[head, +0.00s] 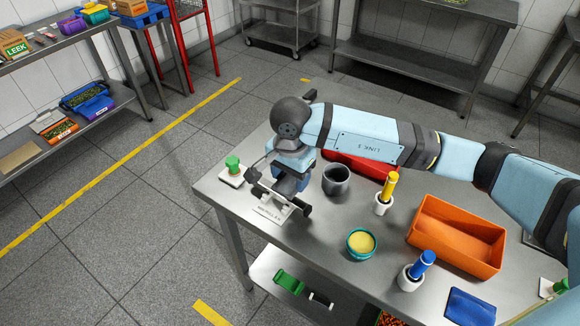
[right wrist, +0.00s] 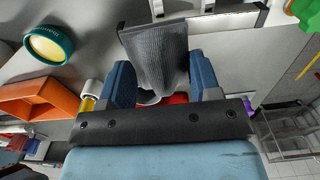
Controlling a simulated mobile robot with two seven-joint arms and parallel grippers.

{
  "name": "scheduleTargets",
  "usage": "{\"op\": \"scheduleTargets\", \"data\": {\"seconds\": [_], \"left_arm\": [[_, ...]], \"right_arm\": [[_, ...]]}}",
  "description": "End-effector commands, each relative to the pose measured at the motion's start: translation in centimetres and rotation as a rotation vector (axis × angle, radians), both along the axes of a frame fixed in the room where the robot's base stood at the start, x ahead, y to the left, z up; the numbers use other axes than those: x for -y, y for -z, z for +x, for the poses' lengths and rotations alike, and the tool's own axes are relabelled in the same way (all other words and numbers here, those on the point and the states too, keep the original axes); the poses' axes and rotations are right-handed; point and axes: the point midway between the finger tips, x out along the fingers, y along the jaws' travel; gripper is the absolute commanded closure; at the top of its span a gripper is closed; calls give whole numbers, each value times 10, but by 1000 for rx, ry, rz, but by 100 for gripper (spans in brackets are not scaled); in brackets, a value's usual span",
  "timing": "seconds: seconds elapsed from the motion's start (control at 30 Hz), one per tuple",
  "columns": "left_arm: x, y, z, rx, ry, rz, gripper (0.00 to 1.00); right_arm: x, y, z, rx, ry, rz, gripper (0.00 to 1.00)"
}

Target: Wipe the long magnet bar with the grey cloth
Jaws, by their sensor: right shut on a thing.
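The grey cloth (right wrist: 155,50) hangs between the blue fingers of my right gripper (right wrist: 158,78) in the right wrist view. The gripper is shut on it. The long magnet bar (right wrist: 228,14) lies just beyond the cloth, and the cloth overlaps it in that view; I cannot tell whether they touch. In the head view the bar's dark near end (head: 306,210) shows beside my right gripper (head: 284,188), which is low over the left part of the steel table and hides the cloth and much of the bar. My left gripper is in neither view.
A green-knobbed item (head: 232,168) stands left of the gripper, and a dark grey cup (head: 336,181) right of it. A red tray (head: 372,165), a yellow-handled holder (head: 385,195), a teal dish (head: 361,243), a blue-topped holder (head: 414,272) and an orange bin (head: 455,245) fill the table further right.

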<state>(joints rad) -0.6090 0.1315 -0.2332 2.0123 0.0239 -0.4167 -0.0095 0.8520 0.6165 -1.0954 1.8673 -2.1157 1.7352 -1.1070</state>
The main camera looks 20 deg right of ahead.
Motion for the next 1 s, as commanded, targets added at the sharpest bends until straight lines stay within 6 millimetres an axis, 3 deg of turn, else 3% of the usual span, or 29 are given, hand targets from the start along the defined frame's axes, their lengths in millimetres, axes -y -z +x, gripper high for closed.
{"op": "scheduleTargets", "data": {"seconds": [0.3,1.0], "left_arm": [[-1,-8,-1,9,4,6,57],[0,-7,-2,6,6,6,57]], "right_arm": [[5,-27,7,2,10,0,65],[9,-30,11,1,-44,-1,65]]}}
